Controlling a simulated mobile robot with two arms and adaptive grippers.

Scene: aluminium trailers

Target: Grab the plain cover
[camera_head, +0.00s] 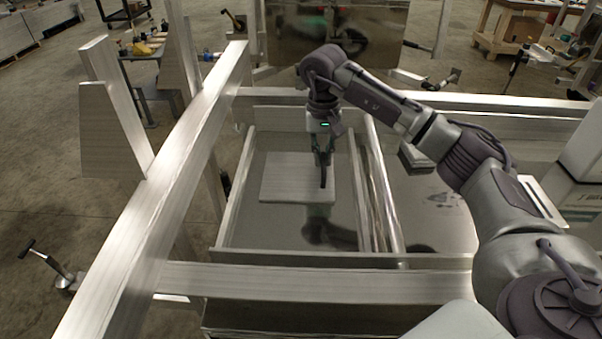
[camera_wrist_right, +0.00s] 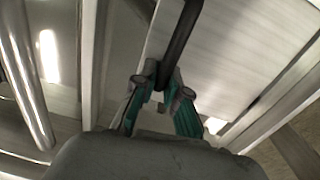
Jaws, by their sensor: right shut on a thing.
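The plain cover is a flat, pale metal plate (camera_head: 290,178) with a dark handle, inside the framed bay of the trailer in the head view. In the right wrist view the plate (camera_wrist_right: 238,50) fills the upper right, and the dark handle (camera_wrist_right: 178,42) runs up from between the fingertips. My right gripper (camera_head: 323,160) points down over the plate's right part, and its fingers are shut on the handle. The wrist view shows the teal-sided fingers (camera_wrist_right: 162,92) closed around it. I cannot tell whether the plate is lifted off the surface below. My left gripper is not in view.
A long aluminium beam (camera_head: 165,215) runs along the left of the bay, and a cross beam (camera_head: 320,283) closes its near side. Shiny rails (camera_head: 378,190) stand right of the plate. A small dark block (camera_head: 415,157) lies further right.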

